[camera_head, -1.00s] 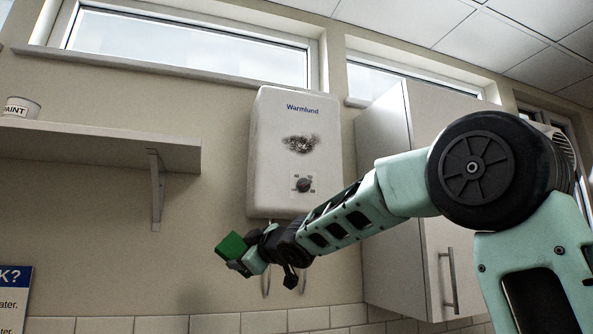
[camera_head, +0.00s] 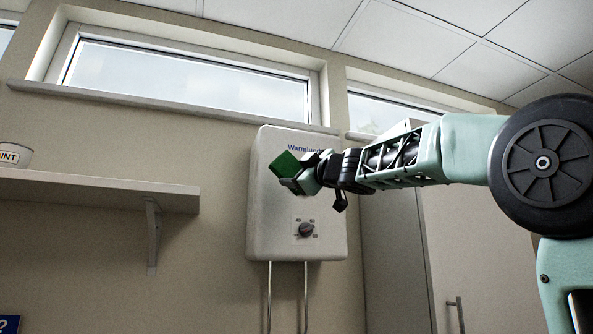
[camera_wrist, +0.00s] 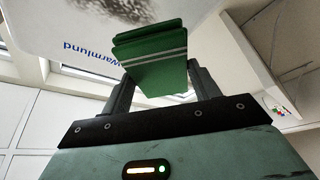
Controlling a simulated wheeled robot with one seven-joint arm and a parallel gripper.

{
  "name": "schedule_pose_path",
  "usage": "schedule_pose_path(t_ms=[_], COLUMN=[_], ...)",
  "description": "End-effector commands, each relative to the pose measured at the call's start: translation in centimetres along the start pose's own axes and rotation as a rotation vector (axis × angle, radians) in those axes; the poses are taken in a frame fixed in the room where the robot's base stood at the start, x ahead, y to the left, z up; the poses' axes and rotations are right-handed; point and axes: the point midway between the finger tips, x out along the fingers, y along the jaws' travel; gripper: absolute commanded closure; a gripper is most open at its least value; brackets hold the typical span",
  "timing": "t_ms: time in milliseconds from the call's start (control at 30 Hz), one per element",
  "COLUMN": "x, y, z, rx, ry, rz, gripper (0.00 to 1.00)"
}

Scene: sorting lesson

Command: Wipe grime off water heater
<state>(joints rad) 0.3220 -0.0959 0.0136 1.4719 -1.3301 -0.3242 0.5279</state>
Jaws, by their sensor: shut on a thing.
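The water heater (camera_head: 270,225) is a white wall box marked "Warmlund", with a temperature dial (camera_head: 306,230) low on its front. A dark grime patch (camera_wrist: 128,8) shows on the heater's white face at the top of the wrist view, partly cut off by the frame and the sponge. In the head view my gripper and arm hide the patch. I cannot tell whether the sponge touches the heater.
A shelf (camera_head: 90,190) with a paint pot (camera_head: 14,156) is on the left wall. A tall cabinet (camera_head: 462,235) stands right of the heater, behind my arm. Two pipes (camera_head: 305,290) run down below the heater. The wall between shelf and heater is clear.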

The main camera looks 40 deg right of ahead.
Motion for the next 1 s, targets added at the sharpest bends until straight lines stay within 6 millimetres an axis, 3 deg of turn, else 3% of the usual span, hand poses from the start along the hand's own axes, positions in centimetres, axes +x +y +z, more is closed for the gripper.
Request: schedule_pose_path(t_ms=[500,1000], x=[4.5,5.1], y=[-0.2,-0.1], z=[1.9,2.1], rx=[0.001,0.001], ry=[-0.001,0.000], rz=[-0.002,-0.001], gripper=[0.57,0.57])
